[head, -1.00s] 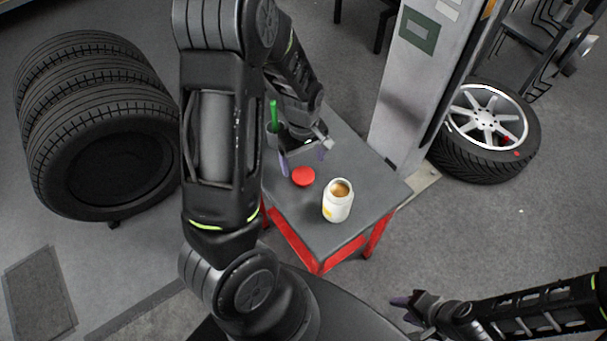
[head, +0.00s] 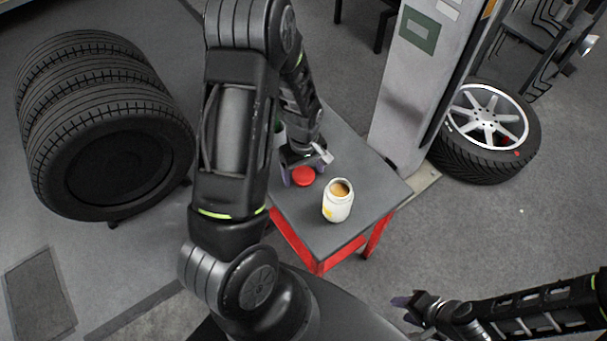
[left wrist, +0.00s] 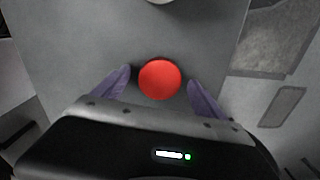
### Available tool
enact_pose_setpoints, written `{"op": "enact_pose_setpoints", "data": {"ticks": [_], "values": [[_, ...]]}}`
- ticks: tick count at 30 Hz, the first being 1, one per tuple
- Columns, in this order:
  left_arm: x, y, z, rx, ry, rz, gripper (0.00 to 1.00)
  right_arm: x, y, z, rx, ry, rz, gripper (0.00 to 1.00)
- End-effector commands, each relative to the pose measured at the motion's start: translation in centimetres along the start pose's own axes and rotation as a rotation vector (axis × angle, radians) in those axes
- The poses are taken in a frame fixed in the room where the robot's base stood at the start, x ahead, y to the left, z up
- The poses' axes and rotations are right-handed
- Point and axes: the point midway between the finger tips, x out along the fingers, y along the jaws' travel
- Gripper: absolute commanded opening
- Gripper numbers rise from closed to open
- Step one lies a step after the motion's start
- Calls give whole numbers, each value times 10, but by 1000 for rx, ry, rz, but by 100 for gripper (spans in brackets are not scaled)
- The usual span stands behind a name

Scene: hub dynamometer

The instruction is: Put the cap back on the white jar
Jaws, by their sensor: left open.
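The red cap (head: 303,176) lies flat on the grey table, left of the jar. The white jar (head: 338,203) stands upright and open, with brown contents showing at its mouth. My left gripper (head: 303,178) is open, low over the table, with a finger on either side of the cap. In the left wrist view the cap (left wrist: 160,79) sits just ahead of and between the purple fingertips (left wrist: 160,82), with gaps on both sides. A bit of the jar (left wrist: 160,1) shows at the top edge there. My right gripper (head: 410,308) is at the bottom right, away from the table; its jaw opening is unclear.
The small table (head: 325,235) has a grey top and red frame. A green thing (head: 279,127) at its back left is mostly hidden by my left arm. A grey post (head: 405,90) stands behind the table. The tabletop's front and right are clear.

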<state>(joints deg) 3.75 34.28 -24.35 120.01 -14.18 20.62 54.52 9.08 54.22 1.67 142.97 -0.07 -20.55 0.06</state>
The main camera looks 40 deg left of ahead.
Motion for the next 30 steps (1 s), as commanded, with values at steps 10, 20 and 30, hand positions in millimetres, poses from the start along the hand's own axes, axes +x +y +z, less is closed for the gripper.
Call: {"op": "enact_pose_setpoints", "data": {"ticks": [10, 20, 30], "values": [[0, 0, 0, 0, 0, 0, 82, 0, 0, 0, 0, 0, 0, 39], [-1, 0, 0, 0, 0, 0, 64, 0, 0, 0, 0, 0, 0, 39], [-1, 0, 0, 0, 0, 0, 36, 0, 0, 0, 0, 0, 0, 39]]}}
